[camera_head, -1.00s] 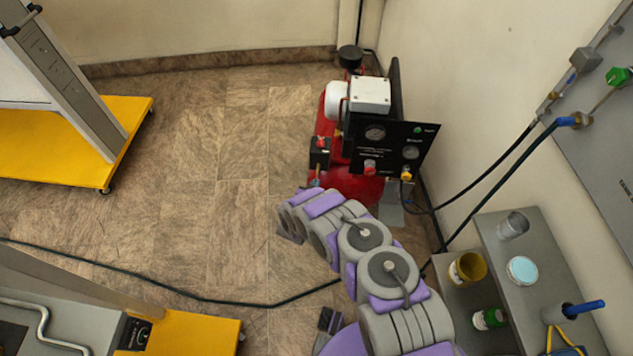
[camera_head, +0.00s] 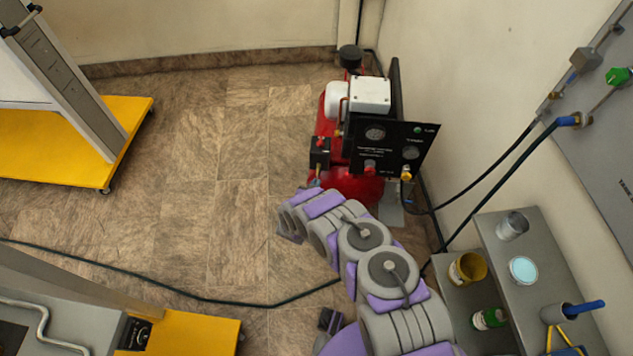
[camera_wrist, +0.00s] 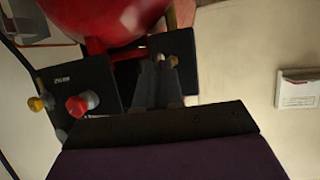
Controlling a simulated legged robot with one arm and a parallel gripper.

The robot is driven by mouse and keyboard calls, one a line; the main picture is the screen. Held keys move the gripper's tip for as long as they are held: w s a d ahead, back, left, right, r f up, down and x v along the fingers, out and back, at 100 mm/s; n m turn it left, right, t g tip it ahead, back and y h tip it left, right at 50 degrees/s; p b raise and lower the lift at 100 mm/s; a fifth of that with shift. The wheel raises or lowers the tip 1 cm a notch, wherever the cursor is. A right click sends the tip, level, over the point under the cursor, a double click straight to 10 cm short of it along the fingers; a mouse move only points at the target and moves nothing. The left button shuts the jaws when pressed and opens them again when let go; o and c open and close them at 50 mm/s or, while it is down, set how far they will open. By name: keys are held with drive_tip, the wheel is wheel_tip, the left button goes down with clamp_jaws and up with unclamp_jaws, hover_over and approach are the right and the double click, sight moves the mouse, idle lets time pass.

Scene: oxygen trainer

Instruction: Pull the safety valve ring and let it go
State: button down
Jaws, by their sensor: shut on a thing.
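The red compressor (camera_head: 335,184) stands on the floor by the wall in the head view, with a black gauge panel (camera_head: 395,148) on its front. In the wrist view the red tank (camera_wrist: 105,22) is at the top and the dark panel (camera_wrist: 78,84) is at left. My gripper (camera_wrist: 160,65) reaches up in front of a dark plate (camera_wrist: 183,68) beside the tank, its fingers close together and shut on the safety valve ring. The ring itself is too small and dark to make out between the fingertips. The head view does not show my fingers.
A red knob (camera_wrist: 77,106) and a yellow fitting (camera_wrist: 37,103) stick out from the panel, left of my fingers. A grey shelf (camera_head: 558,262) with cans stands at right. A dark hose (camera_head: 215,302) crosses the floor. Floor left of the compressor is clear.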

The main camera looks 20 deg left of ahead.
drive_tip(key=shift+s+d, duration=0.1)
drive_tip(key=shift+s, duration=0.05)
drive_tip(key=shift+s+d+f+p, duration=0.1)
drive_tip(key=shift+s+p, duration=0.4)
drive_tip(key=shift+p, duration=0.15)
drive_tip(key=c, duration=1.3)
unclamp_jaws()
drive_tip(key=shift+c, duration=0.2)
